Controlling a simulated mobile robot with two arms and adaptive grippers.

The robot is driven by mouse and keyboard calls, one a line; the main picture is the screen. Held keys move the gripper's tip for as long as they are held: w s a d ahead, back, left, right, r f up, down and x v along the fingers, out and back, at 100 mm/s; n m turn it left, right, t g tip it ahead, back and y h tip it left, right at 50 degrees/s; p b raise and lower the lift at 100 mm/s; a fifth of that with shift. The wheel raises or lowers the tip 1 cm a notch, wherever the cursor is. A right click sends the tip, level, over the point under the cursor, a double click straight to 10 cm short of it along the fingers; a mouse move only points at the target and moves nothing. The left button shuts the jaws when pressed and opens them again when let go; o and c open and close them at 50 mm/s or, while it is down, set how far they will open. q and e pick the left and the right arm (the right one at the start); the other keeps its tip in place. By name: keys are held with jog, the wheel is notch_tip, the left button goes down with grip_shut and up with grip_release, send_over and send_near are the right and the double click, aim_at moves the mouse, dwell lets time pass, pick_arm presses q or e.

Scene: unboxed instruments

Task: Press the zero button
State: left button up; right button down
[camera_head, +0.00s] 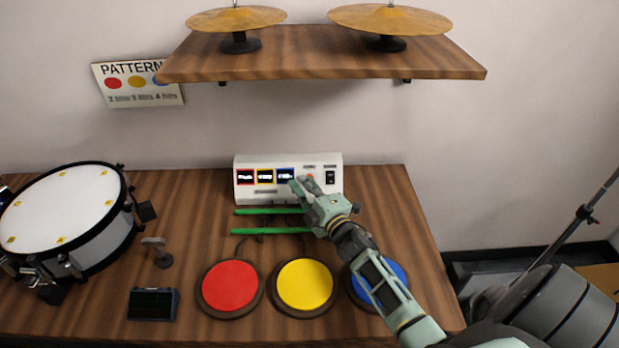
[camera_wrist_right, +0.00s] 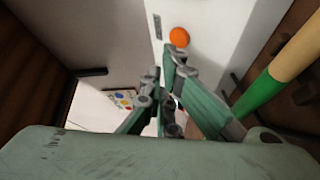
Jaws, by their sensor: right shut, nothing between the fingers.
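A white control box (camera_head: 240,190) stands at the back of the wooden table, with three coloured displays and a black switch on its front. A small orange-red button (camera_head: 310,177) on the box shows just above my right gripper (camera_head: 299,184). In the right wrist view the same round orange button (camera_wrist_right: 179,37) sits on the white face, just beyond the fingertips of my right gripper (camera_wrist_right: 165,62). The right gripper is shut and empty. It is close to the box front; I cannot tell whether it touches. No button label is readable. My left gripper is out of view.
Two green sticks (camera_head: 265,212) lie before the box. Red (camera_head: 230,285), yellow (camera_head: 305,284) and blue (camera_head: 398,275) pads line the front, the blue one partly behind my arm. A drum (camera_head: 70,215) stands left. A shelf (camera_head: 320,55) with cymbals hangs above.

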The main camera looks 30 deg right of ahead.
jog(key=s+a+r+p, duration=0.1)
jog(key=s+r+p, duration=0.1)
jog(key=s+p, duration=0.1)
jog(key=shift+a+r, duration=0.35)
jog(key=shift+a, duration=0.05)
jog(key=shift+s+a+r+p, duration=0.4)
jog(key=shift+s+p, duration=0.25)
jog(key=shift+f, duration=0.1)
